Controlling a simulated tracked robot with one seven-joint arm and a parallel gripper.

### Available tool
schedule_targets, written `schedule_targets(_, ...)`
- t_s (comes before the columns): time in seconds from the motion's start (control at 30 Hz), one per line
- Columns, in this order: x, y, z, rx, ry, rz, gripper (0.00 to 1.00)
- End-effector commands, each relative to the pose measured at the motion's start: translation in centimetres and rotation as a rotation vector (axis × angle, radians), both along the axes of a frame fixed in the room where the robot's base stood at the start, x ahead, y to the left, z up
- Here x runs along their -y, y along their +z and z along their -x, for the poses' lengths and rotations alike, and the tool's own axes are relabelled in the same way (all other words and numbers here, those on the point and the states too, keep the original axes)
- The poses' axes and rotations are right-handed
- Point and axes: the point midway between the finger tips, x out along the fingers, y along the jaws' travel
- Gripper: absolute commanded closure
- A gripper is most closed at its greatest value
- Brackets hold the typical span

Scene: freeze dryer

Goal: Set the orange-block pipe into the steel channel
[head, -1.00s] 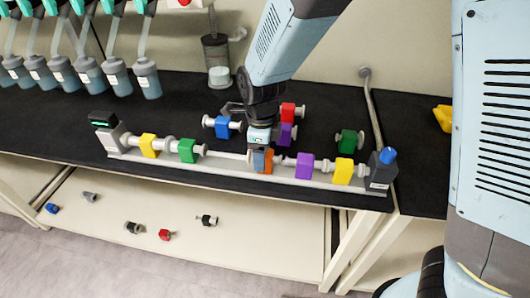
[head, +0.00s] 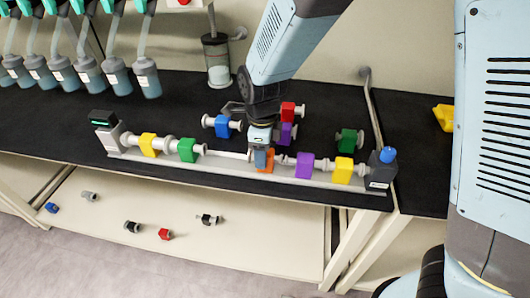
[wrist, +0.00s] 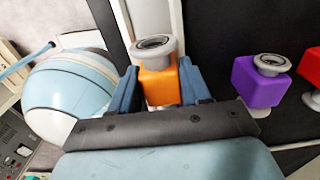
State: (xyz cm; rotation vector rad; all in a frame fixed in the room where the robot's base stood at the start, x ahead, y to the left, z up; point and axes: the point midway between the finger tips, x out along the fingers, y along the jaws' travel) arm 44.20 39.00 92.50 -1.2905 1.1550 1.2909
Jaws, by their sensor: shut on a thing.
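The orange-block pipe (wrist: 158,82) is between the blue fingers of my gripper (wrist: 160,92) in the wrist view, its grey ring-shaped flange facing the camera. In the head view the orange block (head: 266,161) shows partly behind my gripper (head: 262,158), which is shut on it. The steel channel (head: 228,167) is a long pale rail along the front of the black bench. The held pipe is over or in the gap between the green-block pipe (head: 187,150) and the purple-block pipe (head: 305,165) in the channel. I cannot tell whether it touches the channel floor.
Yellow-block pipes (head: 148,145) sit toward both channel ends. Loose blue (head: 222,126), red (head: 288,111), purple (head: 288,134) and green (head: 348,141) pipes stand behind the channel. End units (head: 381,170) close the channel. Small fittings (head: 165,234) lie on the lower shelf.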

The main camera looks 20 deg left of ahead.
Motion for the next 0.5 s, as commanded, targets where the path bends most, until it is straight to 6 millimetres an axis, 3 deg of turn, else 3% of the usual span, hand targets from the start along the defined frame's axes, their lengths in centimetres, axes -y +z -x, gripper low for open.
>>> schedule_targets(0.5,0.51,0.00,0.13,0.000,-0.001,0.000,0.92)
